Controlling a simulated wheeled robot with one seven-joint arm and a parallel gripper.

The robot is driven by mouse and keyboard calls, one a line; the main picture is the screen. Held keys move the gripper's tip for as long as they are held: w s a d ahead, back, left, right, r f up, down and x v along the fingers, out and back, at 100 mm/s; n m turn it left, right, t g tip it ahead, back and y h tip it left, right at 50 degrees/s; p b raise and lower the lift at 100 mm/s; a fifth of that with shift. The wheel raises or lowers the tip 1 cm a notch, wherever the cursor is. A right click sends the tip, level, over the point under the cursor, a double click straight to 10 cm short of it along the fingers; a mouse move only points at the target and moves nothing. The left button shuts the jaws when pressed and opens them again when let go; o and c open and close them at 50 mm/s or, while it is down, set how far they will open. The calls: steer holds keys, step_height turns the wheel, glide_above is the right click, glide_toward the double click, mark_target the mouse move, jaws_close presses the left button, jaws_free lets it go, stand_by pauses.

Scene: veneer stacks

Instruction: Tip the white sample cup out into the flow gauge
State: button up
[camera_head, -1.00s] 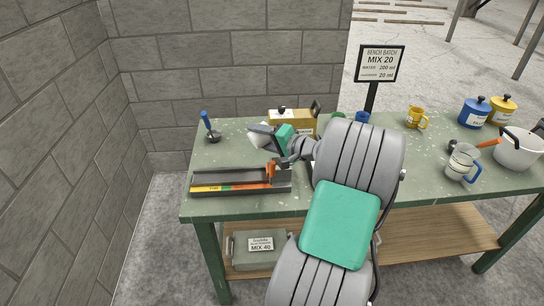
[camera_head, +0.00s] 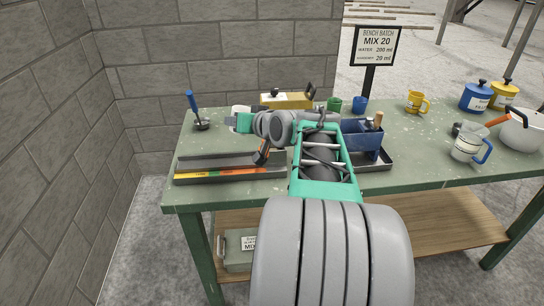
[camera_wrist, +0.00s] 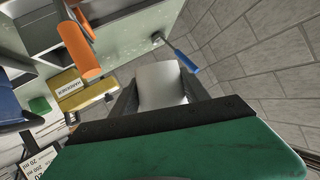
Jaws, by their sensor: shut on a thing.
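My gripper (camera_head: 242,122) is shut on the white sample cup (camera_head: 240,109), above the back left of the green bench. The cup also shows between the fingers in the wrist view (camera_wrist: 162,86). In the head view it looks roughly upright, partly hidden by the gripper; its contents cannot be seen. The flow gauge (camera_head: 215,161), a long dark tray with a yellow, orange, red and green strip along its front, lies on the bench nearer the front. The cup is behind the gauge, apart from it.
An orange-handled tool (camera_head: 262,152) stands at the gauge's right end. A blue-handled ladle (camera_head: 198,115) is left of the cup. A blue caddy (camera_head: 360,140) is right of my arm.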

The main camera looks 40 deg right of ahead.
steer(key=f+b, duration=0.1)
steer(key=n+b, duration=0.1)
steer(key=shift+w+a+f+h+b, duration=0.1)
steer(key=shift+a+f+h+b, duration=0.2)
steer(key=shift+a+f+h, duration=0.1)
steer(key=a+f+n+b, duration=0.1)
steer(key=b, duration=0.2)
steer(key=shift+f+h+b, duration=0.1)
steer(key=shift+h+b, duration=0.2)
steer(key=shift+w+a+h+b, duration=0.15)
steer(key=shift+h+b, duration=0.15)
steer(key=shift+b, duration=0.3)
